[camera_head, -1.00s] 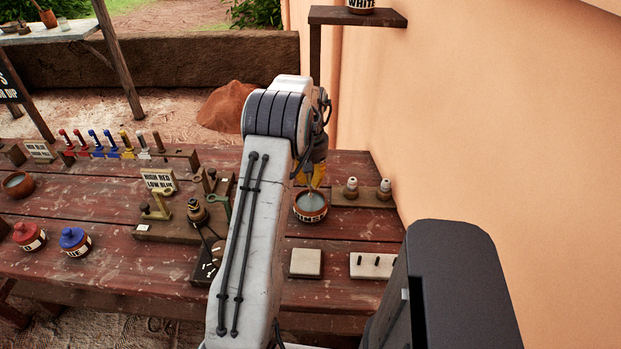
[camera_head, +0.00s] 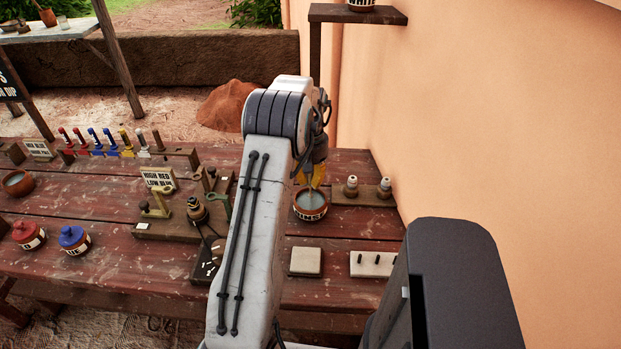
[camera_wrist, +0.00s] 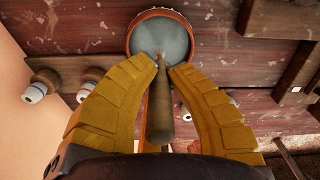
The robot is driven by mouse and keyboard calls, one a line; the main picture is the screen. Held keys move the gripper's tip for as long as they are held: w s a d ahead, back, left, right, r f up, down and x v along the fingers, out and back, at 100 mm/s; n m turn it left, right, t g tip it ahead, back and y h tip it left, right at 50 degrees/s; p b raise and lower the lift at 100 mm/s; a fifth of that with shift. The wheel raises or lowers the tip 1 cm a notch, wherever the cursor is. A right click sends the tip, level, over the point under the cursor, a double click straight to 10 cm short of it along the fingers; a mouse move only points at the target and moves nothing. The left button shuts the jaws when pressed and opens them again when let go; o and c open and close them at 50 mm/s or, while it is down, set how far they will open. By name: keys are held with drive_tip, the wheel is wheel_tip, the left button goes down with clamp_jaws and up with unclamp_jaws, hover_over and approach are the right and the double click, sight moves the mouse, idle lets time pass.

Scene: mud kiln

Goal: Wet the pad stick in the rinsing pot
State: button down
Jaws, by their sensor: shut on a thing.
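The rinsing pot (camera_head: 310,214), a small reddish-brown bowl with a pale label band and grey water, stands on the red plank table, right of my arm. It also shows at the top of the wrist view (camera_wrist: 134,38). My gripper (camera_wrist: 165,68) has yellow fingers closed around the pad stick (camera_wrist: 160,112), a brownish stick with a thicker handle. Its narrow tip points into the pot's opening, over the water; I cannot tell how deep it reaches. In the head view my gripper (camera_head: 318,176) is just above the pot, partly hidden by my arm.
Two white-topped bottles (camera_head: 351,186) stand on a wooden block just right of the pot. A pale square tile (camera_head: 305,262) and a pegged pale block (camera_head: 372,264) lie in front. A wooden fixture (camera_head: 165,228) is to the left. The plaster wall (camera_head: 480,140) closes the right side.

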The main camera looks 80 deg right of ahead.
sight(309, 183)
drive_tip(key=shift+f+b, duration=0.8)
drive_tip(key=shift+f, duration=0.6)
drive_tip(key=shift+r, duration=0.1)
idle(0.7)
drive_tip(key=shift+r+p, duration=2.75)
drive_tip(key=shift+r, duration=0.7)
drive_tip(key=shift+w, duration=0.15)
